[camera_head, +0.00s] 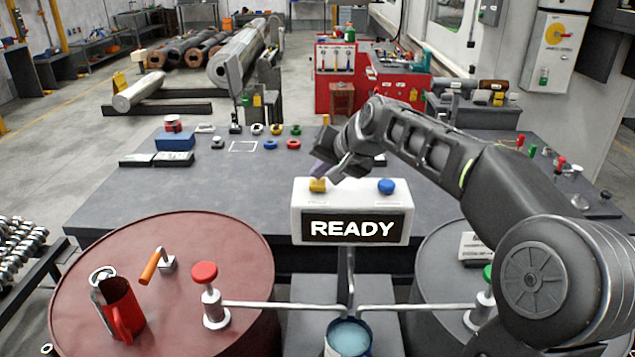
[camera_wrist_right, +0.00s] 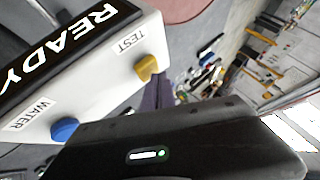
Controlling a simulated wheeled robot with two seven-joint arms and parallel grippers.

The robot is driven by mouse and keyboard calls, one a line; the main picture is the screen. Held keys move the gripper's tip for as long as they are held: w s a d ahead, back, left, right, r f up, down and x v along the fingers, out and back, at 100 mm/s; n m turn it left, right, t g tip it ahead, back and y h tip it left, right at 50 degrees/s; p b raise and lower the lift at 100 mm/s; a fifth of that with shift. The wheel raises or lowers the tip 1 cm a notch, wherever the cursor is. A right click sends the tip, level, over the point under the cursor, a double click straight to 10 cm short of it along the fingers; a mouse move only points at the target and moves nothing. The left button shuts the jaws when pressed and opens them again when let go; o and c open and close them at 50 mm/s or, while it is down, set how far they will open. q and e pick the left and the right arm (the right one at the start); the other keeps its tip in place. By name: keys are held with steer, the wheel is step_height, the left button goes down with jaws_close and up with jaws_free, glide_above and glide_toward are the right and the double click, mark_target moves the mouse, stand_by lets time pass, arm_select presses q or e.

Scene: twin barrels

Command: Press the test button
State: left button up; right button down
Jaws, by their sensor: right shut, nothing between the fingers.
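A white box (camera_head: 299,212) with a black display reading READY stands in the middle of the head view. It also shows, turned, in the right wrist view (camera_wrist_right: 100,75). The yellow button (camera_head: 318,186) on its top left is labelled TEST in the right wrist view (camera_wrist_right: 147,68). The blue button (camera_head: 386,186) on its top right is labelled WATER there (camera_wrist_right: 64,129). My right gripper (camera_head: 322,168) is shut and empty, pointing down close above and behind the yellow button. Whether it touches the button I cannot tell. My left gripper is out of view.
A red barrel (camera_head: 220,260) at left carries a red-capped valve (camera_head: 205,280), an orange-handled lever (camera_head: 152,265) and a red jug (camera_head: 122,310). A grey barrel (camera_head: 435,275) stands at right, partly behind my arm. A container of bluish liquid (camera_head: 349,338) sits between them.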

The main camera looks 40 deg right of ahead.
mark_target(320, 184)
steer(key=shift+f+b, duration=0.45)
steer(key=shift+f, duration=0.1)
steer(key=shift+r, duration=0.1)
stand_by(0.4)
steer(key=shift+r+p, duration=0.8)
steer(key=shift+r, duration=0.1)
step_height(320, 184, up, 5)
steer(key=p, duration=0.4)
stand_by(0.8)
